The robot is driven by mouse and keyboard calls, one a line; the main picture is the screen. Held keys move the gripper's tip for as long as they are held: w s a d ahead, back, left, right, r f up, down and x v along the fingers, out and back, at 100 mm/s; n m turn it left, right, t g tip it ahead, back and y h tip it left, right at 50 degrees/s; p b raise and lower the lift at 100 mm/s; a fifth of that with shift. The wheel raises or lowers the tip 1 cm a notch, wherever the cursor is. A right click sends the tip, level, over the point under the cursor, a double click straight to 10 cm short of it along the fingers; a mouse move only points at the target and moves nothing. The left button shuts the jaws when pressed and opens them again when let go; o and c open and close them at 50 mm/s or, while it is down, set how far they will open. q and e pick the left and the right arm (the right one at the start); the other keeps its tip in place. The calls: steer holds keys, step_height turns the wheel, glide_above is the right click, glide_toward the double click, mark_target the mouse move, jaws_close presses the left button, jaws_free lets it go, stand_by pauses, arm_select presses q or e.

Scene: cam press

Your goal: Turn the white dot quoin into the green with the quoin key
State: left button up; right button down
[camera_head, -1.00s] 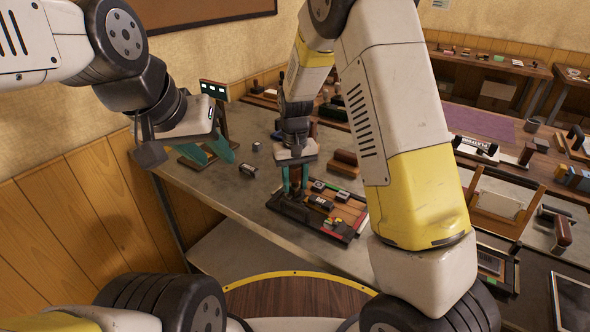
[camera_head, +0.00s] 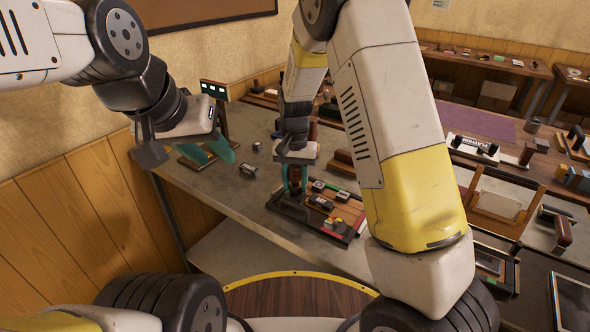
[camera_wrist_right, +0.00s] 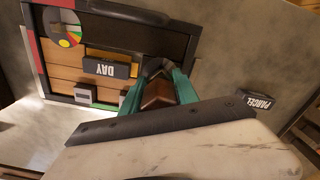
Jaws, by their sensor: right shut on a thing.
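My right gripper (camera_head: 293,185) is low at the left part of the dark-edged frame (camera_head: 345,238) on the bench. In the right wrist view its green fingers (camera_wrist_right: 160,95) are shut on a brown wooden handle with a dark upper part, which I take to be the quoin key (camera_wrist_right: 157,92). Its lower end is hidden, so I cannot tell whether it sits in a quoin. A round dial (camera_wrist_right: 65,28) with red, yellow and green segments lies in the frame's corner; no white dot can be made out. My left gripper (camera_head: 208,153) is open and empty, above the bench's left end.
A brown block (camera_head: 342,160) stands behind the frame. A small stand with lit marks (camera_head: 214,90) is at the back left.

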steer(key=shift+m, duration=2.3)
